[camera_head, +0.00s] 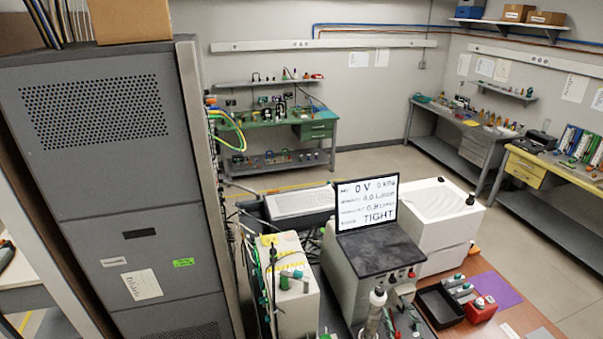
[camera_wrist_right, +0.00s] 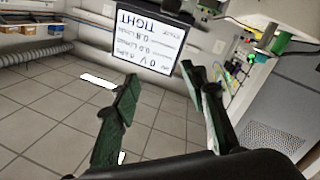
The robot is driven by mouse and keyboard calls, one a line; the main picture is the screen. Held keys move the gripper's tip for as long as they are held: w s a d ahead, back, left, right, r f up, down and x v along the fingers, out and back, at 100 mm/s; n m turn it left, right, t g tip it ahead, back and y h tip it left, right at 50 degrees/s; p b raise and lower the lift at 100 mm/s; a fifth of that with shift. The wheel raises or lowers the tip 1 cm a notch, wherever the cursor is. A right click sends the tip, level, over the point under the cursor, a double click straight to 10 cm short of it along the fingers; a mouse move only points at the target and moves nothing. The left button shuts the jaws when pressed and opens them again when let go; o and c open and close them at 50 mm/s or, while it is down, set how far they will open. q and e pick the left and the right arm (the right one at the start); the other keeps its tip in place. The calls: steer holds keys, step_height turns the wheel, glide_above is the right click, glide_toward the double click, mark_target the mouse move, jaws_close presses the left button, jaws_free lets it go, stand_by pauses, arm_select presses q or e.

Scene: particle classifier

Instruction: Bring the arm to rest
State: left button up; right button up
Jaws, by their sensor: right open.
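My right gripper (camera_wrist_right: 160,74) shows in the right wrist view with its two dark green fingers spread apart. It is open, with nothing held between the fingers. The raised screen (camera_wrist_right: 150,35) appears upside down beyond the fingertips, apart from them. In the head view the same screen (camera_head: 367,205) stands on a light-coloured box (camera_head: 350,275) and reads 0 V, 0 kPa and TIGHT among other lines. My left gripper is in neither view.
A tall grey cabinet (camera_head: 100,190) fills the left of the head view. A white unit (camera_head: 440,215) stands right of the screen. A black tray (camera_head: 440,305) and a red block (camera_head: 480,309) are on the brown table (camera_head: 515,320). Open floor (camera_head: 530,245) lies beyond.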

steer(key=s+d+f+m+g+h, duration=0.6)
steer(key=s+d+f, duration=0.45)
steer(key=f, duration=0.45)
steer(key=s+a+f+g+y, duration=0.1)
steer(key=s+f+g, duration=0.2)
steer(key=s, duration=0.4)
steer(key=s+a+f+m+g+y, duration=0.1)
steer(key=s+f+g, duration=0.1)
steer(key=s+f, duration=0.3)
steer(key=s+f+g+y, duration=0.2)
steer(key=s+g, duration=0.1)
steer(key=s, duration=0.5)
step_height(320, 180, down, 36)
steer(key=a+g+b, duration=0.1)
steer(key=b, duration=0.7)
steer(key=s+f+g+b, duration=0.1)
steer(key=s+f+b, duration=0.2)
steer(key=s+f, duration=0.7)
steer(key=s+f+b, duration=0.4)
steer(key=s+f, duration=0.6)
steer(key=f, duration=0.7)
steer(key=shift+s+a+f+n+g+b, duration=0.2)
steer(key=shift+s+a+n+g+b, duration=0.1)
steer(key=shift+n+g, duration=0.1)
